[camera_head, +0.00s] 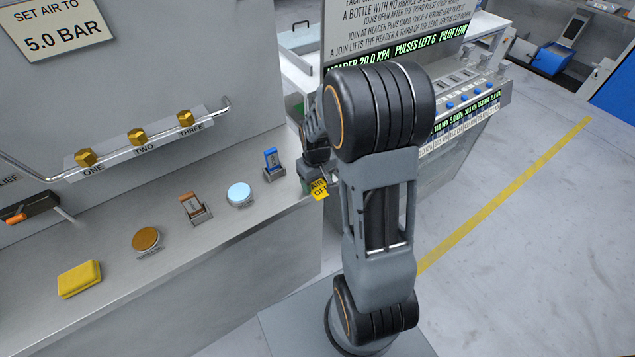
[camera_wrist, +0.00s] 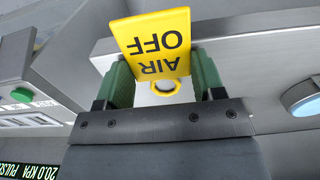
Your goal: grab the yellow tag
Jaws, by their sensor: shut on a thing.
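The yellow tag (camera_wrist: 155,42) reads "AIR OFF" and has a ring at one end. In the wrist view it shows upside down, between the two green fingers of my gripper (camera_wrist: 164,85). My gripper is shut on the tag near its ring end. In the head view the tag (camera_head: 319,189) shows as a small yellow piece beside my arm, close to the right end of the grey bench. My gripper is mostly hidden there behind my arm.
The bench holds a yellow block (camera_head: 79,279), an orange-brown disc (camera_head: 146,239), a brown-handled switch (camera_head: 193,207), a light-blue disc (camera_head: 239,194) and a blue switch (camera_head: 272,163). Brass knobs (camera_head: 137,137) line a rail above. A panel with blue buttons (camera_head: 464,103) stands behind my arm.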

